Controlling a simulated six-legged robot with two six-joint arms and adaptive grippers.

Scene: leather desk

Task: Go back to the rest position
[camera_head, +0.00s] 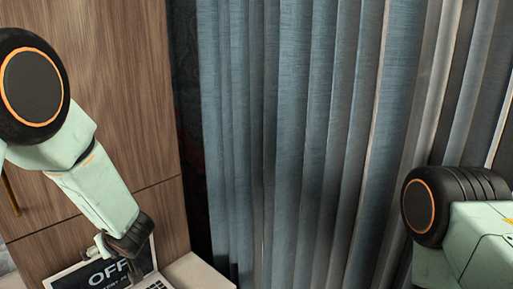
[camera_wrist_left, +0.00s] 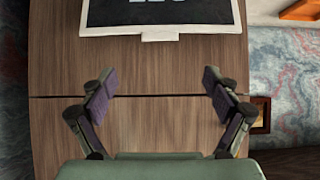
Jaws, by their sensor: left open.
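My left arm comes in from the left in the head view, and its gripper (camera_head: 126,243) hangs in front of an open laptop at the bottom. In the left wrist view my left gripper (camera_wrist_left: 159,90) is open, with its two dark-padded fingers wide apart and nothing between them. My right arm shows at the right edge of the head view, and its gripper is out of the picture.
A wooden panel wall (camera_head: 130,60) stands behind at the left. Blue-grey curtains (camera_head: 290,120) fill the middle. A light desk surface (camera_head: 195,272) shows beside the laptop.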

